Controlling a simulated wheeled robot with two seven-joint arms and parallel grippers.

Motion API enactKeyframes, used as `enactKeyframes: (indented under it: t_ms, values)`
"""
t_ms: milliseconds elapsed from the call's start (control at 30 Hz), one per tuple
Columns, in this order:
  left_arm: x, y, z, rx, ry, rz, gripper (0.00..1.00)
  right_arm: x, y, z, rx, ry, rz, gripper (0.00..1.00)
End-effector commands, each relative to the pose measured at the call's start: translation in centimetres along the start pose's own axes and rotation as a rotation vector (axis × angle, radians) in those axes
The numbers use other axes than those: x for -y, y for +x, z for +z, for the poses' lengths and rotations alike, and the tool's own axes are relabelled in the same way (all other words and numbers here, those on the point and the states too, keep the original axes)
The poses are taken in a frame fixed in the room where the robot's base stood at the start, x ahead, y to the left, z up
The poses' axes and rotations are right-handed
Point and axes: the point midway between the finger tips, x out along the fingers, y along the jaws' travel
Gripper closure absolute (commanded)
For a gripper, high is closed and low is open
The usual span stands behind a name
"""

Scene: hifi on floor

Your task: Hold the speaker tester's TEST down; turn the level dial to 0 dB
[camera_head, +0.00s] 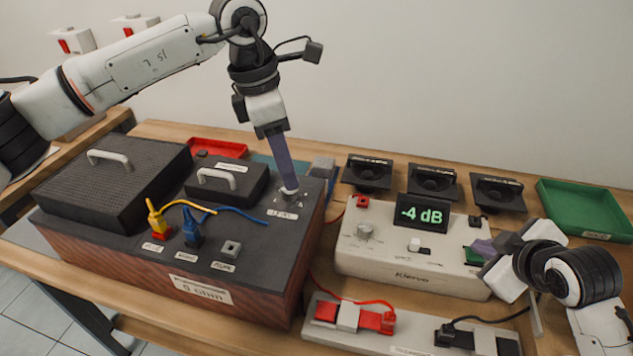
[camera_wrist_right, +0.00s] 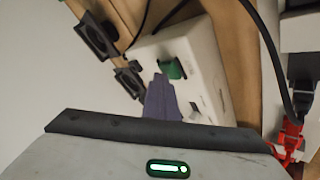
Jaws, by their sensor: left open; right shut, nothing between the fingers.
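The white speaker tester (camera_head: 385,258) stands on the bench, and its display (camera_head: 422,213) reads -4 dB. Its green button (camera_head: 472,256) is at the right end of the top and also shows in the right wrist view (camera_wrist_right: 174,68). My right gripper (camera_head: 482,250) is shut and empty, its tips at the green button; I cannot tell whether they press it. My left gripper (camera_head: 288,186) is open and points down, its fingers at a grey dial (camera_head: 289,202) on the dark speaker box (camera_head: 110,235). The fingers partly hide the dial and its label.
A grey knob (camera_head: 365,231) and a white switch (camera_head: 414,246) are on the tester. Yellow (camera_head: 155,222) and blue (camera_head: 191,232) plugs stand up from the speaker box. Several black drivers (camera_head: 433,181) line the back. A green tray (camera_head: 588,209) is at right.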

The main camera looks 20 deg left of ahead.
Motion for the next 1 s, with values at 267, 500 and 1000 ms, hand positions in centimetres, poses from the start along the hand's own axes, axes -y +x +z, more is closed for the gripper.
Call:
enactKeyframes:
  t_ms: [267, 500, 1000]
  values:
    - [-0.6, -3.1, -2.4, 0.154, -0.382, 0.103, 0.57, 0.1, 0.1, 0.1, 0.002, 0.000, -0.003, 1.00]
    - [-1.0, -4.1, -2.9, 0.193, -0.474, 0.132, 0.57, 0.1, 0.1, 0.1, 0.002, 0.000, -0.003, 1.00]
    - [-1.3, -1.6, -2.5, 0.188, -0.471, 0.127, 0.57, 0.1, 0.1, 0.1, 0.002, 0.000, -0.003, 1.00]
